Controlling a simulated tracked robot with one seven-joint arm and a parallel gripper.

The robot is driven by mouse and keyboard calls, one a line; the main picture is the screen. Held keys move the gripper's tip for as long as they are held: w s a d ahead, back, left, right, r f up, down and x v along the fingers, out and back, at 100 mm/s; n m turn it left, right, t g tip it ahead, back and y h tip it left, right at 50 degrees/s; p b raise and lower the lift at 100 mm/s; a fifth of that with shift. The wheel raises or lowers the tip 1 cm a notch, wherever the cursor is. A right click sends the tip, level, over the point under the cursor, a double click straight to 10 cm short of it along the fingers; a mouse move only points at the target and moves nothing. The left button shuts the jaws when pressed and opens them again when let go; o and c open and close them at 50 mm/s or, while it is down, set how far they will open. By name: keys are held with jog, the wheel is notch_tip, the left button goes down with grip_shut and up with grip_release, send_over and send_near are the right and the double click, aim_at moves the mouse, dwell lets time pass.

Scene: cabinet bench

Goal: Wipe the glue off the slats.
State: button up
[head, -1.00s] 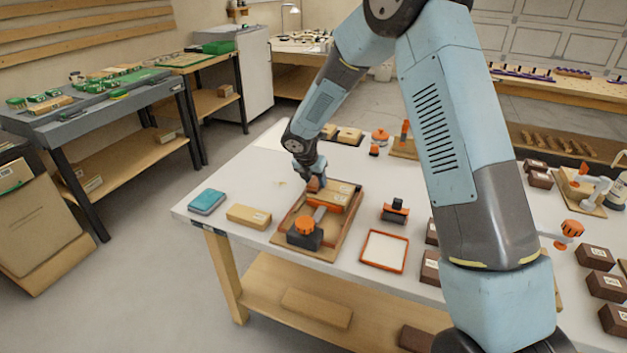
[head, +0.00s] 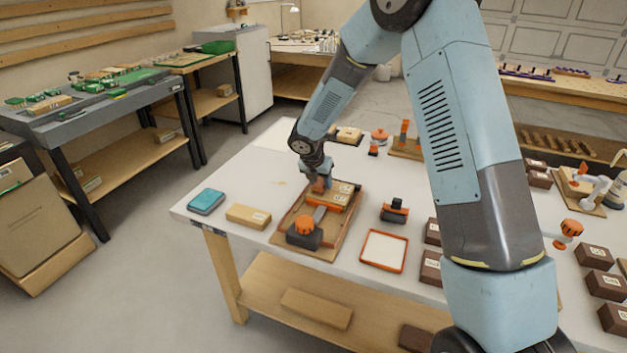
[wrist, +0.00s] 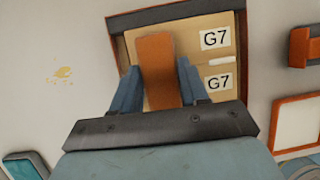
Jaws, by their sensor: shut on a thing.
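My gripper (wrist: 155,85) is shut on an orange-brown block (wrist: 155,68), which also shows in the head view (head: 319,186). The block is over the left part of the slats (wrist: 203,62), pale wood pieces with two G7 labels. I cannot tell whether it touches them. The slats lie in a wooden frame (head: 283,228) with an orange-knobbed clamp (head: 306,228) at its near end. A small whitish streak (wrist: 227,59) lies on the slats between the labels; it may be glue. The slats under the block and fingers are hidden.
A yellowish smear (wrist: 63,73) marks the table left of the frame. A teal box or pad (head: 206,201) and a wood block (head: 248,215) lie to the left. An orange-rimmed tray (head: 384,251) and an orange-black tool (head: 394,210) lie to the right.

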aim_at(347, 192)
jog(key=shift+d, duration=0.15)
jog(key=shift+s+d, duration=0.4)
jog(key=shift+d, duration=0.45)
jog(key=shift+d, duration=0.1)
jog(key=shift+s+d, duration=0.25)
jog(key=shift+d, duration=0.2)
jog(key=shift+s+d, duration=0.2)
jog(key=shift+d, duration=0.25)
jog(key=shift+d, duration=0.15)
jog(key=shift+s+d, duration=0.35)
jog(key=shift+d, duration=0.45)
jog(key=shift+d, duration=0.1)
jog(key=shift+s+d, duration=0.4)
jog(key=shift+d, duration=0.45)
jog(key=shift+a, duration=0.1)
